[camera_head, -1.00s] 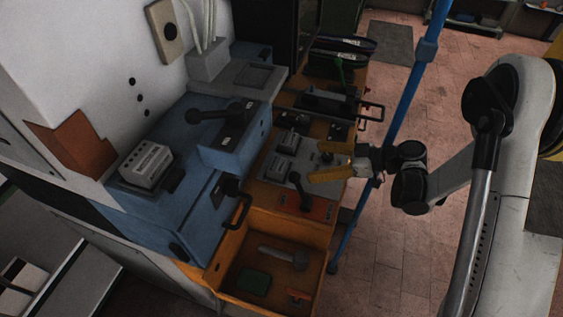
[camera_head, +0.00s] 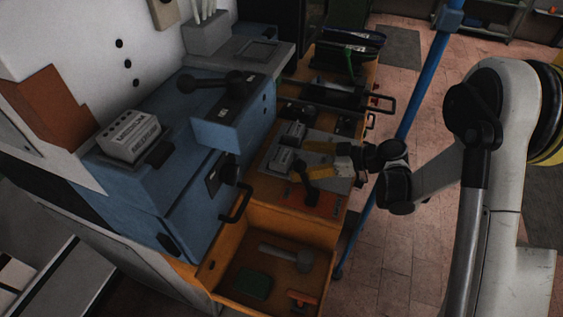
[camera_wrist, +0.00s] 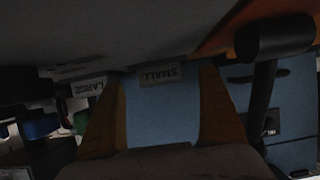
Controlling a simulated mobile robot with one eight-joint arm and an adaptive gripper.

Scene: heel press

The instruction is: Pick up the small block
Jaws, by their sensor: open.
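Two small grey blocks sit side by side on a grey plate on the orange bench. In the wrist view the small block (camera_wrist: 160,75) reads "SMALL" upside down and lies ahead, between my two fingers. It appears to be the nearer block (camera_head: 281,160) in the head view. The large block (camera_wrist: 88,87) lies left of the left finger; it seems to be the farther block (camera_head: 294,131) in the head view. My gripper (camera_head: 306,157), with yellow fingers, is open and empty, just right of the small block. It also shows in the wrist view (camera_wrist: 160,85). Contact cannot be seen.
A black lever (camera_head: 305,180) stands close to my gripper on the near side. A blue press (camera_head: 190,165) with a white block (camera_head: 130,136) on it is at left. An open orange drawer (camera_head: 225,295) holds a hammer. A blue pole (camera_head: 405,125) stands behind my arm.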

